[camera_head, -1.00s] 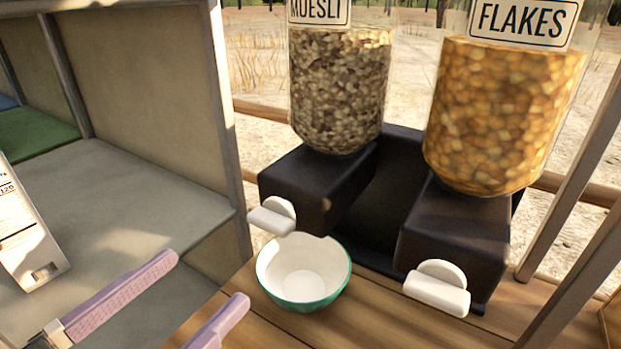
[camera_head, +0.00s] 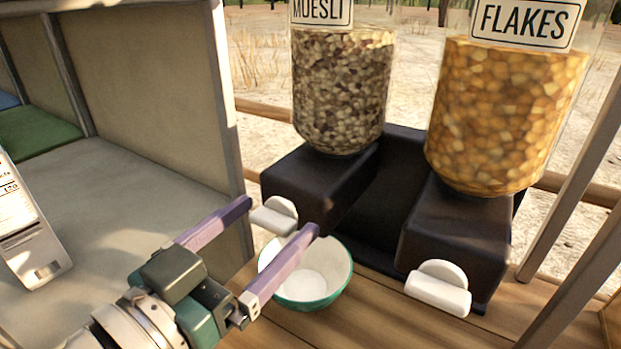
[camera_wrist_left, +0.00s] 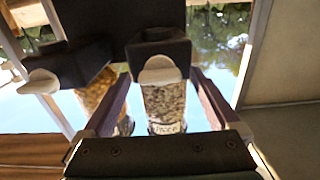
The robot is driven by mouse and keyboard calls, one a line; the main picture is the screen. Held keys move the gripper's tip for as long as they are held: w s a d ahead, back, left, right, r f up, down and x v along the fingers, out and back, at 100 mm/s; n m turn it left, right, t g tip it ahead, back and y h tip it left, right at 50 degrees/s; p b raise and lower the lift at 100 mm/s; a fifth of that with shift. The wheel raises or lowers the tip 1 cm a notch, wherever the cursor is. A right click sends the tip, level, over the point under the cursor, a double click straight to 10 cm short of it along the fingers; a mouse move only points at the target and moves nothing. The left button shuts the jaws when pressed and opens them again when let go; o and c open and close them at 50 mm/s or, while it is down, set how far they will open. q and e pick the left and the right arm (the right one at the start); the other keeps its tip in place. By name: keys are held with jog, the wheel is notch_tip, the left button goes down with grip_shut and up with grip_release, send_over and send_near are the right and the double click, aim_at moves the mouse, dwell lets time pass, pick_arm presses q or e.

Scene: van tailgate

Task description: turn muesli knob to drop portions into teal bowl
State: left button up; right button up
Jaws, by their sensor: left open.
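The muesli dispenser (camera_head: 341,90) stands at the back centre, with a white knob (camera_head: 274,215) on the front of its black base. The knob also shows in the left wrist view (camera_wrist_left: 159,71), between and beyond my two fingers. The teal bowl (camera_head: 329,296) sits on the wooden surface below the muesli outlet; it is white inside and looks empty where visible. My left gripper (camera_head: 281,217) is open, its purple fingers on either side of the knob, apparently not touching it. The right finger hides part of the bowl. My right gripper is not in view.
The flakes dispenser (camera_head: 505,110) with its white knob (camera_head: 438,289) stands to the right. A grey shelf compartment (camera_head: 150,110) is at the left, close to my left finger. A white printed carton (camera_head: 30,235) stands at the far left.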

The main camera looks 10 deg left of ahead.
pick_arm(q)
jog(key=c, duration=1.4)
jog(key=shift+m, duration=0.4)
jog(key=m, duration=0.3)
jog(key=shift+m, duration=0.3)
jog(key=m, duration=0.4)
jog(key=shift+d+m, duration=0.1)
jog(key=shift+m, duration=0.2)
jog(key=m, duration=0.4)
jog(key=shift+f+b, duration=0.1)
jog(key=shift+b, duration=0.3)
jog(key=m+b, duration=0.1)
jog(key=m, duration=0.3)
jog(key=shift+m, duration=0.3)
